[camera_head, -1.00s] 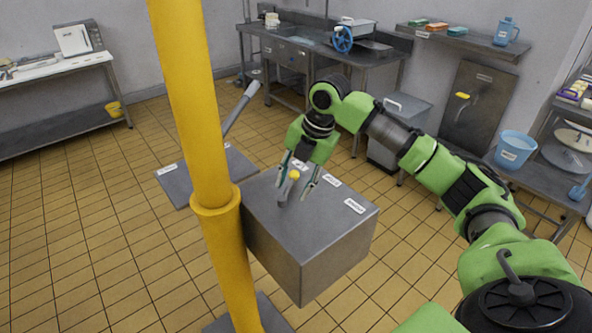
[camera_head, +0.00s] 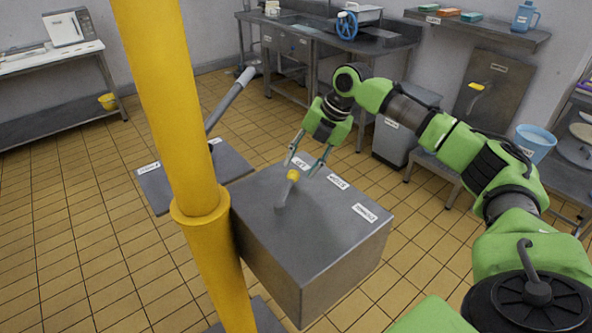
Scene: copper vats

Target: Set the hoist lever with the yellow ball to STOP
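A short grey lever with a yellow ball (camera_head: 293,175) stands on top of a grey metal box (camera_head: 310,233). It leans toward the box's far edge, with the ball near the small white label (camera_head: 300,163) there. A second label (camera_head: 338,182) and a third, longer label (camera_head: 365,212) lie along the same edge to the right; I cannot read the lettering surely. My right gripper (camera_head: 302,166) is open just behind and above the ball, its fingers spread and nothing held. Whether a fingertip touches the ball is unclear. My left gripper is not in view.
A yellow post (camera_head: 170,120) stands in front, left of the box. Behind it, a long grey lever (camera_head: 228,105) rises from a low plate (camera_head: 225,163). A steel table (camera_head: 300,45) and a grey bin (camera_head: 393,140) stand behind my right arm.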

